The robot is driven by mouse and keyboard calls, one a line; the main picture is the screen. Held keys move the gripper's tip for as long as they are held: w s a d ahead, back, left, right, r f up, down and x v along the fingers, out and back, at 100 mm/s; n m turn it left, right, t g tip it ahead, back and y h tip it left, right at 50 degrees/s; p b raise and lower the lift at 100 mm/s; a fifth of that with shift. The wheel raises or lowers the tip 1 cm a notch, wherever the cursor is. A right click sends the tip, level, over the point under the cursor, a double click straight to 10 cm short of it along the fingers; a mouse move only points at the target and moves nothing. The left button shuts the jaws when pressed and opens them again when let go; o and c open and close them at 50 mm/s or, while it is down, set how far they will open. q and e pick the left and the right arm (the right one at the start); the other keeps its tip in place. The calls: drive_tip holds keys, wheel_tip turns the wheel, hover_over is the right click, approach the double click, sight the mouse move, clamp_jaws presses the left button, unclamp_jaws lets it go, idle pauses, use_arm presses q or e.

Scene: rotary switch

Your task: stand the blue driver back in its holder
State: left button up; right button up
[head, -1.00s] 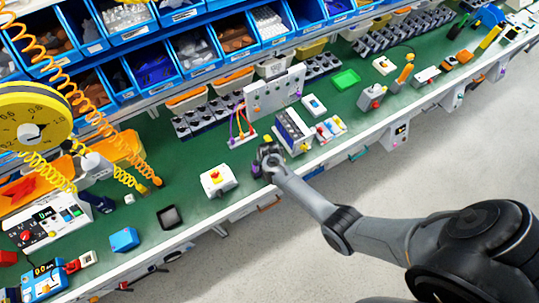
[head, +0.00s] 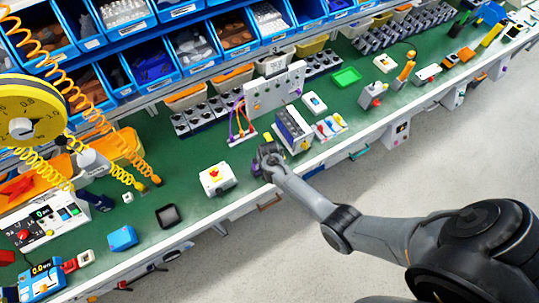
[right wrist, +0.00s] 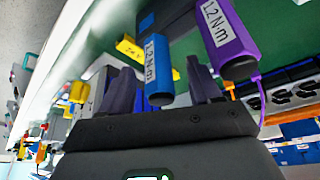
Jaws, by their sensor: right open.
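The blue driver (right wrist: 158,72), with a white 1.2 N·m label, shows in the right wrist view between the two spread fingers of my right gripper (right wrist: 162,92). The fingers are open, with a gap visible on both sides of the driver. A dark grey block (right wrist: 188,22) lies behind it, seemingly the holder; I cannot tell whether the driver sits in it. In the head view my right gripper (head: 266,156) is at the bench's front edge and hides the driver. My left gripper is not in view.
A red-button box (head: 216,178) and a battery-like block (head: 293,130) flank the gripper on the green bench (head: 190,205).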

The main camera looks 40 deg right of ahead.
drive_tip(key=shift+r, duration=0.1)
drive_tip(key=shift+s+r, duration=0.1)
drive_tip(key=shift+r, duration=0.15)
drive_tip(key=p+v, duration=0.2)
drive_tip(key=v, duration=0.8)
drive_tip(key=shift+a, duration=0.1)
